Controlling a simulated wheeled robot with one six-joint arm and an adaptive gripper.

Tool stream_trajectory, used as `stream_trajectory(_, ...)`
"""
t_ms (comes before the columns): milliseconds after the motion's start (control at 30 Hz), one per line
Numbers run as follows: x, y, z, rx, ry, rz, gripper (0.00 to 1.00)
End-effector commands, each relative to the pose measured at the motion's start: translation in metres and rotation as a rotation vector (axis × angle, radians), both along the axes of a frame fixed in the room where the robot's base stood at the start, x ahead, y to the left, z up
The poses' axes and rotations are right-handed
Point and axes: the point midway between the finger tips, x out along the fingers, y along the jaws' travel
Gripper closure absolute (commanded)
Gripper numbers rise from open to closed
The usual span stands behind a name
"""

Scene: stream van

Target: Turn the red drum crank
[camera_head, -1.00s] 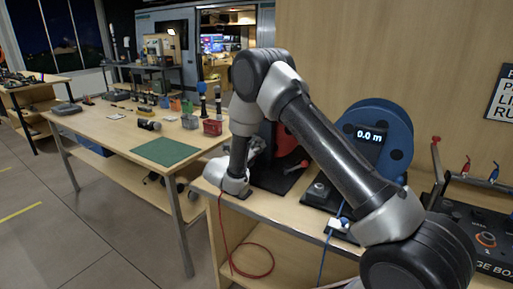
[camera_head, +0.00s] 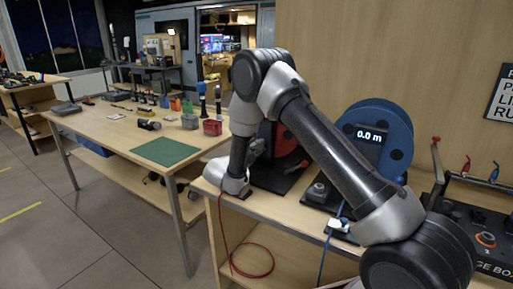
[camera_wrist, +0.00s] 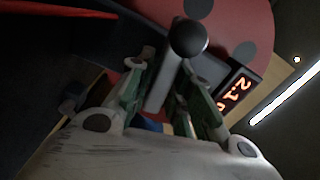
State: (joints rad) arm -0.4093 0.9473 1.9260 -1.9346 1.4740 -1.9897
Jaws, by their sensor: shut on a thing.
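The red drum (camera_head: 284,146) stands on the near bench, mostly hidden behind my arm in the head view. In the wrist view the red drum (camera_wrist: 242,22) fills the top, with dark round spots. The crank handle (camera_wrist: 163,88), a grey bar with a dark round knob (camera_wrist: 188,38), lies between the fingers of my gripper (camera_wrist: 163,68). My gripper is shut on this handle. In the head view my gripper (camera_head: 256,148) is beside the drum, and its fingertips are hard to make out. The drum's orange display (camera_wrist: 235,92) seems to read about 2.1, partly cut off.
A blue drum (camera_head: 385,125) with a display reading 0.0 m stands right of the red drum, behind my arm. A gauge board (camera_head: 480,232) is at far right. A red cable (camera_head: 262,262) hangs below the bench. A table (camera_head: 105,125) with a green mat is at left.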

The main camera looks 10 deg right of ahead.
Motion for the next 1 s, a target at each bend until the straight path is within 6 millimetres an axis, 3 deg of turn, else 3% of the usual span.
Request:
stream_trajectory(333,-0.0013,0.0007,-0.0032,-0.105,0.113,0.002,1.00)
stream_trajectory(900,-0.0015,0.0007,-0.0034,-0.128,0.135,0.002,1.00)
stream_trajectory(933,-0.0014,0.0007,-0.0034,-0.127,0.135,0.002,0.76)
stream_trajectory(1000,-0.0014,0.0007,-0.0034,-0.127,0.135,0.002,0.63)
